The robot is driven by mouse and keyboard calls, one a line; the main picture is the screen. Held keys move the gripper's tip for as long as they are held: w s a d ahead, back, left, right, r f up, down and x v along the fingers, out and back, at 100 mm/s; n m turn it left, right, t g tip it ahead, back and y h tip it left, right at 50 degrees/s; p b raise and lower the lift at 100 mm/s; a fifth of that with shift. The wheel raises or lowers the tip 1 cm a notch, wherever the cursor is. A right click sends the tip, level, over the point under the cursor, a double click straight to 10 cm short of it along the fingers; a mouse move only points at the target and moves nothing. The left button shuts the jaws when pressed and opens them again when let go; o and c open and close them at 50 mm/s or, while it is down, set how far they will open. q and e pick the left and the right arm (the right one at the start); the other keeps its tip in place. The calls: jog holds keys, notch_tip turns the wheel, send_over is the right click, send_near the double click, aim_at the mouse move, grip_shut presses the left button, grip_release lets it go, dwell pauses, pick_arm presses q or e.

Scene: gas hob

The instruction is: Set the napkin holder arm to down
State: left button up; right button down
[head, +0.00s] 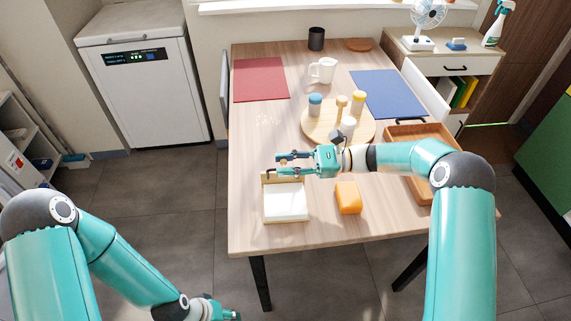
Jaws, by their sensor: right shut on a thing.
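The napkin holder (266,212) is a light wooden tray with white napkins (286,202) in it, near the front left of the table. My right gripper (280,165) reaches in from the right over the holder's back edge and is shut on the napkin holder arm. The gripper hides much of that arm, so I cannot tell its exact angle. My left gripper (232,315) is low at the bottom edge, away from the table. It is partly cut off, and its jaws cannot be made out.
An orange block-like object (348,198) stands just right of the holder. Behind are a round wooden board (312,133) with several shakers, a white jug (323,70), and red (261,79) and blue (388,94) placemats. A wooden tray (420,130) lies at the right.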

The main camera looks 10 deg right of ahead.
jog(key=s+f+n+b, duration=0.1)
jog(key=s+n+b, duration=0.1)
jog(key=b, duration=0.1)
jog(key=shift+f+n, duration=0.1)
jog(key=shift+n, duration=0.3)
jog(key=shift+s+n+b, duration=0.4)
jog(key=shift+n+b, duration=0.4)
jog(key=shift+b, duration=0.1)
